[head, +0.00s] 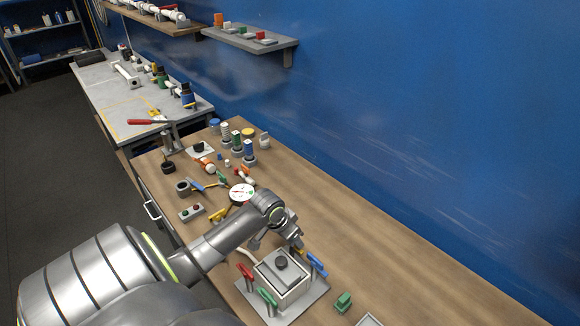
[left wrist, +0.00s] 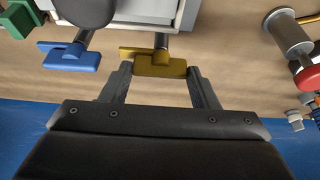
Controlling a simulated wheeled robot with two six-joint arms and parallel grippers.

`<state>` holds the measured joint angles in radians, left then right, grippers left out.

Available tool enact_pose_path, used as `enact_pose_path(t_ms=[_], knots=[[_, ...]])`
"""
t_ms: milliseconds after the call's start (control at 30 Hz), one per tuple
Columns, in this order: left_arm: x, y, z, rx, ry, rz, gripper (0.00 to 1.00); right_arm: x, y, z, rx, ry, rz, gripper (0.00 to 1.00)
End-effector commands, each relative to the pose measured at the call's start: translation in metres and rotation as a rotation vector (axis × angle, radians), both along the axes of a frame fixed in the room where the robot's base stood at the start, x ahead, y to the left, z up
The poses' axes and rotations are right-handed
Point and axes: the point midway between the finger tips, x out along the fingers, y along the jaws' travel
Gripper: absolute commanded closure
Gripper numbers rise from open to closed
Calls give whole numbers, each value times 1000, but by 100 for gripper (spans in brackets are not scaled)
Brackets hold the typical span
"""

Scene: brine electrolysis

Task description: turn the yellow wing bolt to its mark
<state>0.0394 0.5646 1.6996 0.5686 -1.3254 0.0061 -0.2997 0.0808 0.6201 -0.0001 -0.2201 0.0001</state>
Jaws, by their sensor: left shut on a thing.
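The yellow wing bolt (left wrist: 160,64) shows in the left wrist view, mounted on a short grey post at the edge of a white-and-grey box unit (head: 281,283). My left gripper (left wrist: 162,84) is shut on the bolt, one finger at each side of it. The bolt's mark cannot be made out. My right gripper is not in view.
A blue wing bolt (head: 317,263) is beside the gripper; red (head: 246,272) and green (head: 267,297) ones stand on the near side. A green block (head: 343,302) lies right of the unit. Bottles and tools crowd the bench's far end. The bench's right side is mostly clear.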

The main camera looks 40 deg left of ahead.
Motion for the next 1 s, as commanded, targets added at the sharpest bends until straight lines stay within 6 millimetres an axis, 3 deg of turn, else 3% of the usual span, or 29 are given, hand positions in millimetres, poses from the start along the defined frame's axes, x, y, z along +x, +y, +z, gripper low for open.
enact_pose_path(t_ms=[367,400,533,833,1000], knots=[[1,0,0,1,-2,5,68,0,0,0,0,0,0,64],[1,0,0,1,-2,5,40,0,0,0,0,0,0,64],[0,0,0,0,-2,4,24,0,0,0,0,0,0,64],[0,0,1,1,-1,4,24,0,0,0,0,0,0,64],[-4,1,11,1,-3,2,24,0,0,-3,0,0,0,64]])
